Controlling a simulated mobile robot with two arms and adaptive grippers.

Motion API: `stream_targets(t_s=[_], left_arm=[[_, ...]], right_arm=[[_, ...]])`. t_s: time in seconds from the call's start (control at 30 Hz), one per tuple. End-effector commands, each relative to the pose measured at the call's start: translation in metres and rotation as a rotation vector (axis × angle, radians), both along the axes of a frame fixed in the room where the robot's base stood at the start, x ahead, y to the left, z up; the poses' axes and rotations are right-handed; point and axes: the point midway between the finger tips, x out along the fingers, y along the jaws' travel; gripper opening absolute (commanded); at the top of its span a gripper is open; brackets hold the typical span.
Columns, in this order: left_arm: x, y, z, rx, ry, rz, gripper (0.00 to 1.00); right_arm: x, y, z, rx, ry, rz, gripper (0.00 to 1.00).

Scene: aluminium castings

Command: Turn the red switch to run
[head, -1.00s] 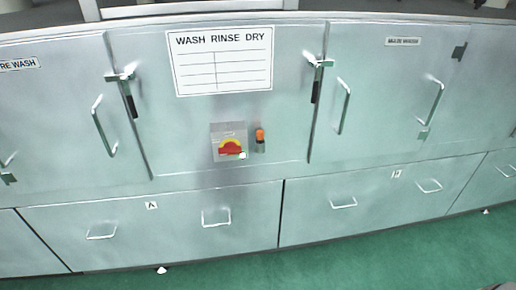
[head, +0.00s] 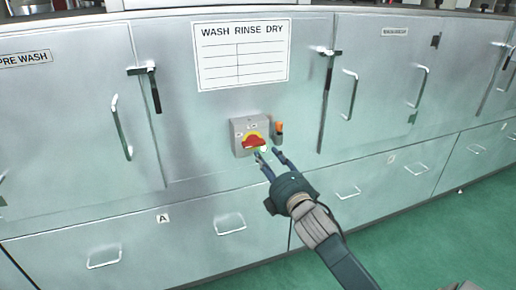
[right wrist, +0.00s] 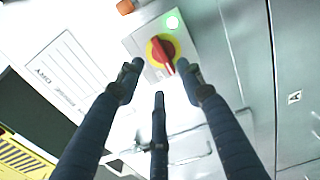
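The red switch (head: 254,142) is a red handle on a yellow disc, mounted on a grey box (head: 241,125) on the front of the steel washing machine. In the right wrist view the red handle (right wrist: 163,54) lies tilted, just beyond the fingertips, with a lit green lamp (right wrist: 172,22) beside it. My right gripper (head: 269,156) is in front of the switch, just below it in the head view. Its fingers are spread open and empty; the right wrist view shows them (right wrist: 158,82) around the handle's line but not closed on it. My left gripper is not in view.
An orange-topped part (head: 279,131) sits right of the switch box. A "WASH RINSE DRY" sign (head: 242,53) hangs above. Door handles (head: 121,127) and latches (head: 148,85) stick out on both sides, with drawers below.

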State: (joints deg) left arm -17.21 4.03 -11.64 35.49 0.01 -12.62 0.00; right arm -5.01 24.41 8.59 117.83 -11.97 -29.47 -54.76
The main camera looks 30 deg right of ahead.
Motion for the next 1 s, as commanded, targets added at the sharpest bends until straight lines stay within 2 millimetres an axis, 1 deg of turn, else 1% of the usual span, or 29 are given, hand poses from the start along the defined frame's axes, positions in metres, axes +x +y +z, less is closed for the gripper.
stream_targets(t_s=[0.03,0.2,0.3,0.4,0.6,0.83,0.87,0.9,0.97,1.0], left_arm=[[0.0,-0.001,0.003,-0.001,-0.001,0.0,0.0],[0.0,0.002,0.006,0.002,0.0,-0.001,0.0],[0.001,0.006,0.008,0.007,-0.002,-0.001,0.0],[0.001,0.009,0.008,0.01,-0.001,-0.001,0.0],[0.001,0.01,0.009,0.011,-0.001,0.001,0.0],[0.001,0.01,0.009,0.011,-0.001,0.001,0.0],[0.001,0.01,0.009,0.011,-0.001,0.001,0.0],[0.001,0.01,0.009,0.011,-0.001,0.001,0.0],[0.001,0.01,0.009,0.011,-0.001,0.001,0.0],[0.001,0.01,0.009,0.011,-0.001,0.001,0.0]], right_arm=[[0.011,-0.002,0.003,0.001,-0.002,0.0,0.38],[0.044,-0.01,0.002,0.003,-0.002,-0.001,0.38],[0.06,-0.014,0.002,0.004,-0.001,0.001,0.38],[0.072,-0.017,0.001,0.004,0.0,0.001,0.38],[0.083,-0.019,0.0,0.003,-0.001,0.002,0.38],[0.083,-0.019,-0.001,0.003,0.0,0.002,0.38],[0.083,-0.019,-0.001,0.003,0.0,0.002,0.35],[0.083,-0.019,-0.001,0.003,0.0,0.002,0.28],[0.083,-0.019,-0.001,0.003,0.0,0.002,0.16],[0.083,-0.019,-0.001,0.003,0.0,0.002,0.08]])
